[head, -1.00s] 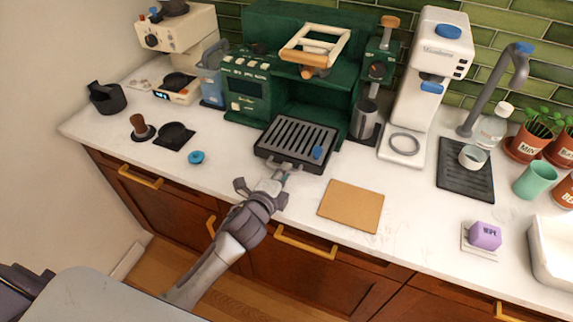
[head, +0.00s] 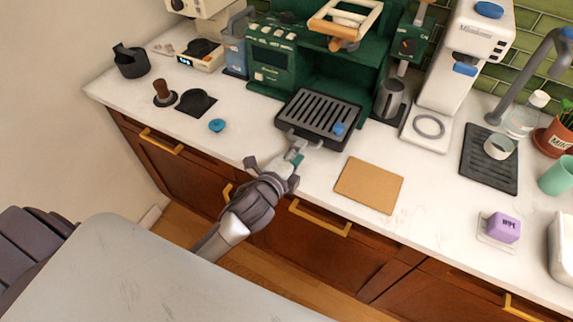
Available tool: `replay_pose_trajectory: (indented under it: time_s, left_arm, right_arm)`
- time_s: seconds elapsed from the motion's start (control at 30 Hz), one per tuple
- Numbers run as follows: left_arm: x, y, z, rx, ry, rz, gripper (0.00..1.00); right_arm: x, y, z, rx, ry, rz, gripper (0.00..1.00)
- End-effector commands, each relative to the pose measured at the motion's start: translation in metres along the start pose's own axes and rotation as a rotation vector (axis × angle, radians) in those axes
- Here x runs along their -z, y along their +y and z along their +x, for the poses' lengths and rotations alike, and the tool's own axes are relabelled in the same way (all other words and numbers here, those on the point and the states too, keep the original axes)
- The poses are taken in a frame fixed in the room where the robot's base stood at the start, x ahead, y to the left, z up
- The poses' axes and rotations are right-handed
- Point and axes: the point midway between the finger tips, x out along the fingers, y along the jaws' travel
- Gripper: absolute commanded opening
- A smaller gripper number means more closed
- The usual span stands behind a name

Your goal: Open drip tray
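The black slotted drip tray (head: 318,117) sits at the foot of the green espresso machine (head: 271,64) and sticks out in front of it over the counter. A small blue piece (head: 338,129) lies on its right front corner. A grey handle (head: 302,138) is on its front edge. My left gripper (head: 296,152) is at this handle, its fingertips at or touching the bar. The view is too small to tell whether the fingers close on it. My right gripper is not in view.
A brown mat (head: 369,185) lies right of my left gripper. A blue round piece (head: 216,125) lies to the left. The white grinder (head: 462,75) stands right of the machine. Drawers with yellow handles (head: 320,218) are below the counter edge.

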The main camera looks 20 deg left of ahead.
Motion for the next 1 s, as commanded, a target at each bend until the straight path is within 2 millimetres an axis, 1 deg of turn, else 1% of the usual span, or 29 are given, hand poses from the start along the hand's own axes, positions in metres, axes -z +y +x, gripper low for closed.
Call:
replay_pose_trajectory:
  time_s: [0.03,0.2,0.3,0.4,0.57,1.0]
  left_arm:
    - [0.0,0.002,-0.013,-0.003,0.001,0.0,0.37]
    - [0.0,0.001,-0.049,-0.003,0.001,0.001,0.37]
    - [0.0,0.001,-0.064,-0.003,0.0,0.001,0.37]
    - [0.0,0.001,-0.075,-0.002,0.0,0.0,0.37]
    - [0.0,0.0,-0.081,-0.001,-0.001,0.001,0.37]
    - [0.0,0.0,-0.081,0.0,0.0,0.001,0.37]
  right_arm:
    - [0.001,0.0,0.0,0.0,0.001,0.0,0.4]
    - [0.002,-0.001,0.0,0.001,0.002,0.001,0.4]
    - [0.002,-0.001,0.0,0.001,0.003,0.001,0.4]
    - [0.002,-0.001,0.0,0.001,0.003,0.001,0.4]
    - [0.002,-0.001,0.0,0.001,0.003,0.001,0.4]
    - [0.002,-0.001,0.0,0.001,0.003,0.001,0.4]
